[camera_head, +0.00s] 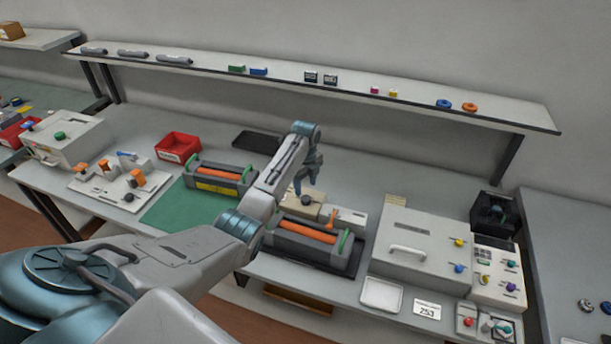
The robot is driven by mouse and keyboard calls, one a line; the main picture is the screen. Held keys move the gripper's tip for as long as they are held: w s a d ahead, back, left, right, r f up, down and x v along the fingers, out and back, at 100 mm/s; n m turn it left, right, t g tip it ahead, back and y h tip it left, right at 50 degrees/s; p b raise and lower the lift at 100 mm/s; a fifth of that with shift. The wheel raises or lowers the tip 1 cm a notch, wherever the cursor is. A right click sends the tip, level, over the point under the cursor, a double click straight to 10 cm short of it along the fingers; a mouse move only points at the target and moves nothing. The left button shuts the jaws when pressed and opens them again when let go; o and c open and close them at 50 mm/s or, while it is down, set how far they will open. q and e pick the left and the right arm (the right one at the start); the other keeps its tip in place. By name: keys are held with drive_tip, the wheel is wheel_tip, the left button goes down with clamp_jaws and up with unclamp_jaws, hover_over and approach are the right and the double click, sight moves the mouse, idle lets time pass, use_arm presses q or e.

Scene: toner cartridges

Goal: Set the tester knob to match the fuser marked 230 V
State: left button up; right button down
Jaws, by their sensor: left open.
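My left gripper (305,187) reaches across the bench from the left and points down, its jaws open. Its fingertips are at or just above a dark round knob (306,200) on a small cream box; I cannot tell whether they touch it. The knob's setting is too small to read. One fuser with an orange roller and a yellow label (217,188) stands on the green mat, left of the gripper. A second fuser with an orange roller (310,247) stands in front of the cream box. Neither voltage marking is legible. My right gripper is out of view.
A white box with a handle (408,253) and a control panel (495,272) stand to the right. A red bin (178,147) and a black tray (257,141) lie behind. A long shelf (300,78) with small parts runs above the bench. The green mat's front (175,213) is clear.

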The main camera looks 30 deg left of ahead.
sight(305, 198)
use_arm(q)
drive_tip(key=shift+r+b, duration=0.75)
drive_tip(key=shift+r, duration=2.05)
